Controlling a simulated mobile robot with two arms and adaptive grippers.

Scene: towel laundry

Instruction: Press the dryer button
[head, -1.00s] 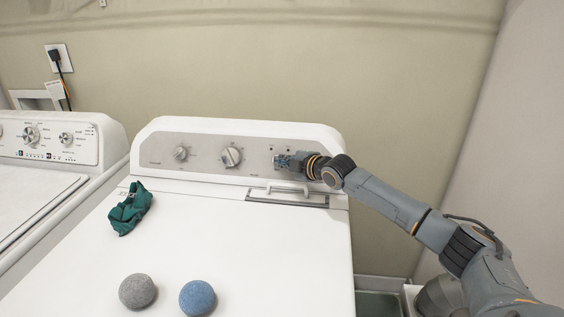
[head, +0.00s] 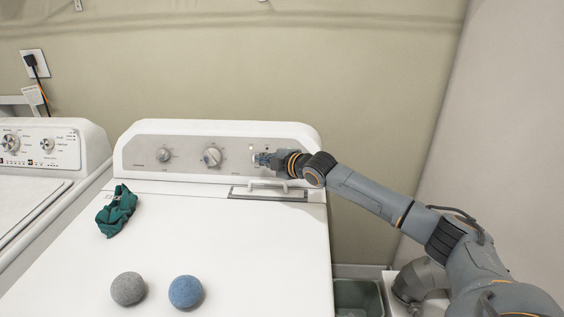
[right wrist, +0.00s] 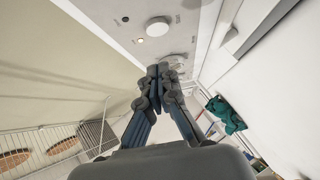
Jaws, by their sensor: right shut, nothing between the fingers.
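The white dryer (head: 215,255) has a grey control panel (head: 185,143) at its back with two round knobs, one of them the larger dial (head: 212,157). My right gripper (head: 256,159) is shut and empty at the panel's right part, and hides what lies behind it. In the right wrist view its fingertips (right wrist: 160,69) are together close to the panel. A round white button or knob (right wrist: 158,27) and a small glowing light (right wrist: 140,40) show near them. I cannot tell whether the fingertips touch the panel. My left gripper is out of view.
A teal cloth (head: 116,211), a grey ball (head: 128,289) and a blue ball (head: 186,292) lie on the dryer top. A handle (head: 268,187) lies just below my right gripper. A washer (head: 45,165) stands at left. A bin (head: 360,297) is at right.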

